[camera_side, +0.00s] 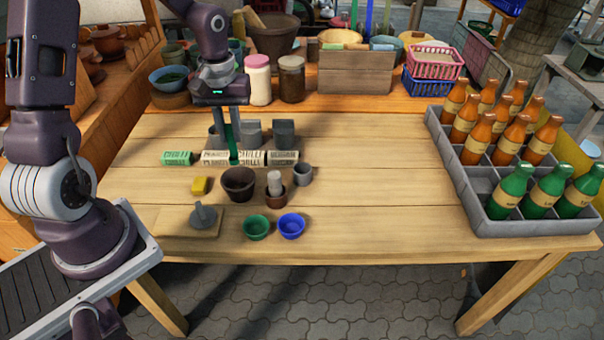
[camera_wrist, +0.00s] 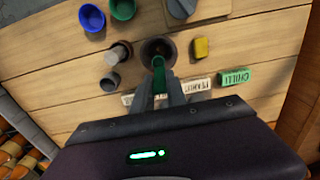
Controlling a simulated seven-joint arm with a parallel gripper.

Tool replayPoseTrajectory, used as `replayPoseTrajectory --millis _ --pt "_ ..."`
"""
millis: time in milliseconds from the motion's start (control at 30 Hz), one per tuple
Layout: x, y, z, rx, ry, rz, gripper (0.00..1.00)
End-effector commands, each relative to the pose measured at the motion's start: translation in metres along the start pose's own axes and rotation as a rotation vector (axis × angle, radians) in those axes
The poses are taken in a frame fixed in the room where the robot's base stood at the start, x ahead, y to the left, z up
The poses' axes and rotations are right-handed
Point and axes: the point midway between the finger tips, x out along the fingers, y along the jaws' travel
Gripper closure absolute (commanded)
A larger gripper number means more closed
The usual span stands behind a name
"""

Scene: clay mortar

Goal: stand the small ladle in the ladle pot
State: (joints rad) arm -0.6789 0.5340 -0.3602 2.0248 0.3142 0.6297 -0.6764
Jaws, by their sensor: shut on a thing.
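My gripper (camera_side: 230,140) points down over the left middle of the table, behind the dark brown mortar (camera_side: 239,184). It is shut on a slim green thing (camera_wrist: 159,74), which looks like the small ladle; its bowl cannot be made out. In the wrist view the green thing's end lies against the near rim of the mortar (camera_wrist: 158,43); I cannot tell whether it is inside. A small grey cup (camera_side: 303,175) stands upright to the right and may be the ladle pot. It also shows in the wrist view (camera_wrist: 110,83). No ladle shows in it.
A small brown pot (camera_side: 276,199) holding a pale cylinder stands between mortar and cup. Green (camera_side: 256,228) and blue (camera_side: 291,227) bowls, a yellow block (camera_side: 200,185) and a board (camera_side: 180,221) are in front. Label blocks (camera_side: 282,157) line the back. A bottle crate (camera_side: 480,222) stands right.

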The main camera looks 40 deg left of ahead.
Motion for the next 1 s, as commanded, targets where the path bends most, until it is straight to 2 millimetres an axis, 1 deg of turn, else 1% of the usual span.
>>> replayPoseTrajectory --millis 100,167,267,367,400,500,600,700,767,1000 --pt "0.0 0.002 -0.002 0.0 0.001 0.0 1.0" --pt "-0.001 0.009 -0.006 0.002 0.002 0.001 1.0" --pt "-0.003 0.036 -0.022 0.002 0.006 0.001 1.0" --pt "-0.005 0.074 -0.038 0.001 0.008 0.001 1.0" --pt "-0.007 0.09 -0.042 0.002 0.008 0.001 1.0" --pt "-0.01 0.127 -0.048 0.002 0.007 0.0 1.0" --pt "-0.012 0.151 -0.05 0.001 0.006 0.0 1.0" --pt "-0.012 0.16 -0.049 0.0 0.005 0.0 1.0" --pt "-0.009 0.161 -0.049 -0.001 0.004 -0.001 1.0" --pt "0.014 0.16 -0.049 -0.001 0.003 -0.001 1.0"
